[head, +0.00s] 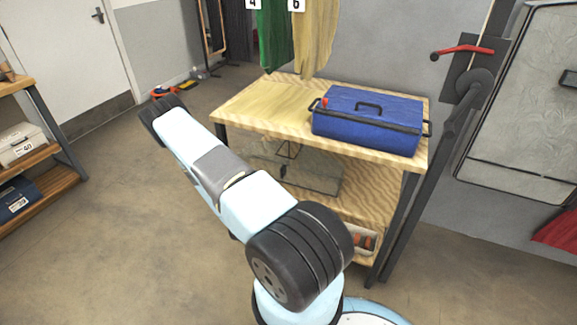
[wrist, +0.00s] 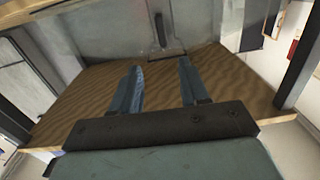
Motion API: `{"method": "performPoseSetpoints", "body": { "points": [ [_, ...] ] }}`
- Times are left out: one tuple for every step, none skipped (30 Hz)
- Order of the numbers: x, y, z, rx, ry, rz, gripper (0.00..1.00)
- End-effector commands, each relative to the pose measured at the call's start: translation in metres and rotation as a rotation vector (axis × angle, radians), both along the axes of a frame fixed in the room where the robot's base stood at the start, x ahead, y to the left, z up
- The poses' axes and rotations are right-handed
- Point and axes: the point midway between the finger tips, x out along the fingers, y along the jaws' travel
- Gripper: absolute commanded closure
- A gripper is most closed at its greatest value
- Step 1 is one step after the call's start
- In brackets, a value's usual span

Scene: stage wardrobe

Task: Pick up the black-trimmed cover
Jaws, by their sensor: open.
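A clear, see-through cover with thin black trim (head: 312,189) stands on the shelf under the tabletop, partly hidden by my arm. In the wrist view, what looks like this cover's dark upright handle (wrist: 160,30) and short dark lower edge stand ahead, beyond my fingertips. My gripper (wrist: 160,66) is open and empty, its two blue-grey fingers apart over the wooden shelf (wrist: 85,85). The fingers point at the cover and a gap of bare wood seems to lie between. In the head view my gripper is hidden behind my arm.
A blue case (head: 365,118) with dark handles sits on the wooden tabletop (head: 250,105) above. Dark table legs (head: 397,225) flank the shelf. A tray (head: 362,240) with orange-brown items sits lower down. Green and tan garments (head: 315,40) hang behind. Open floor lies at left.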

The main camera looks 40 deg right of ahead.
Motion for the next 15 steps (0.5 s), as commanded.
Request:
{"method": "performPoseSetpoints", "body": {
  "points": [
    [-0.003, -0.001, -0.002, -0.013, 0.003, 0.002, 0.55],
    [-0.004, -0.001, -0.003, -0.019, 0.003, 0.003, 0.55],
    [-0.005, -0.002, -0.003, -0.024, 0.002, 0.003, 0.55],
    [-0.005, -0.004, -0.004, -0.027, 0.002, 0.003, 0.55],
    [-0.005, -0.007, -0.004, -0.029, 0.001, 0.002, 0.55],
    [-0.003, -0.011, -0.004, -0.03, 0.001, 0.001, 0.55],
    [-0.002, -0.014, -0.004, -0.03, 0.0, 0.001, 0.55],
    [0.0, -0.019, -0.004, -0.03, 0.0, 0.001, 0.55],
    [0.003, -0.025, -0.003, -0.029, -0.001, 0.002, 0.55],
    [0.005, -0.03, -0.003, -0.03, -0.001, 0.001, 0.55],
    [0.008, -0.035, -0.003, -0.03, -0.001, 0.0, 0.55],
    [0.011, -0.041, -0.003, -0.029, -0.001, 0.001, 0.55],
    [0.013, -0.046, -0.003, -0.03, 0.0, 0.001, 0.55],
    [0.015, -0.05, -0.003, -0.029, 0.0, 0.001, 0.55],
    [0.018, -0.056, -0.003, -0.028, -0.001, 0.001, 0.55]
  ]
}}
